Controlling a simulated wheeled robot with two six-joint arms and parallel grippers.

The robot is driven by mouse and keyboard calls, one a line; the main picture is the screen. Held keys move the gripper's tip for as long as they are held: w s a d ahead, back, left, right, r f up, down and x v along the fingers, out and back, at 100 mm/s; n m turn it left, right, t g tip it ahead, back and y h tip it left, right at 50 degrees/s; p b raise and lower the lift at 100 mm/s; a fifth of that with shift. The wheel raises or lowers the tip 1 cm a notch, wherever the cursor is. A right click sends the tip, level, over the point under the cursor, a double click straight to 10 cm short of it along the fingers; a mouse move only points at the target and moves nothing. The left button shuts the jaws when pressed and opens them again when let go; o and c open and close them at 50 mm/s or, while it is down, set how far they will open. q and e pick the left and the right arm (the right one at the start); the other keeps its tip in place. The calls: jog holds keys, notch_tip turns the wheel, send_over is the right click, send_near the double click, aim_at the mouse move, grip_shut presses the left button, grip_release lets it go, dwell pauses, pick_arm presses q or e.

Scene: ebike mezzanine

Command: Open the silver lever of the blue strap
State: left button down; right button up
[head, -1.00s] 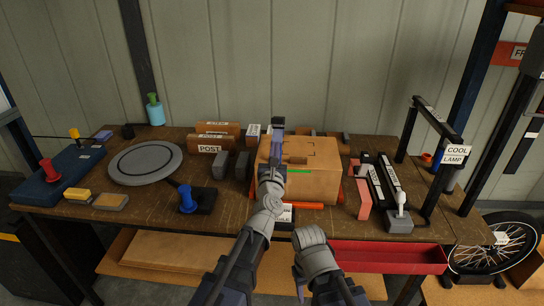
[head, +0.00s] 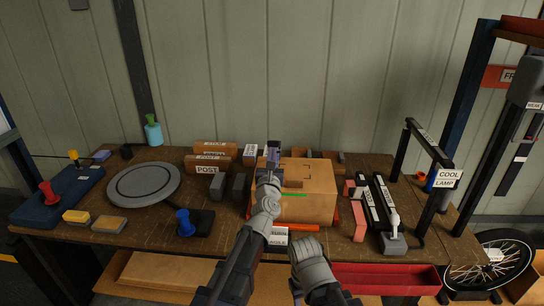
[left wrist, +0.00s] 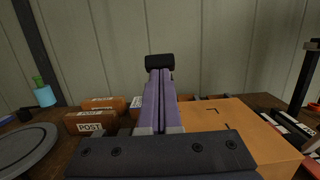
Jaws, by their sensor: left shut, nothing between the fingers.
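My left gripper (head: 273,152) is shut and empty. It points up and away over the back left part of a cardboard box (head: 318,205) on the workbench. Its closed purple fingers (left wrist: 159,95) fill the middle of the left wrist view, with a dark block at their far end. The box (left wrist: 245,125) also shows there, below and right of the fingers. I cannot make out a blue strap or its silver lever in either view; the gripper and arm hide part of the box. My right arm is folded low in front of the bench, and its fingers do not show clearly.
A grey turntable (head: 144,184) and POST boxes (head: 208,170) stand left of the box. A blue knob (head: 184,222) stands on a black base. Black bars (head: 378,203), a pale lever (head: 394,222) and the lamp frame (head: 431,150) stand right. A red tray (head: 385,277) sits below.

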aim_at(272, 144)
pick_arm(q)
jog(key=w+r+p, duration=0.1)
jog(key=r+p, duration=0.1)
jog(key=r, duration=0.1)
jog(key=shift+w+r, duration=0.1)
jog(key=shift+w, duration=0.3)
pick_arm(e)
notch_tip(272, 144, up, 3)
jog(key=shift+f, duration=0.1)
pick_arm(q)
jog(key=shift+s+f, duration=0.2)
jog(key=shift+f, duration=0.1)
jog(key=s, duration=1.2)
jog(key=shift+s+r, duration=0.35)
jog(key=shift+s, duration=0.05)
pick_arm(e)
jog(key=shift+s+r, duration=0.15)
jog(key=shift+r, duration=0.15)
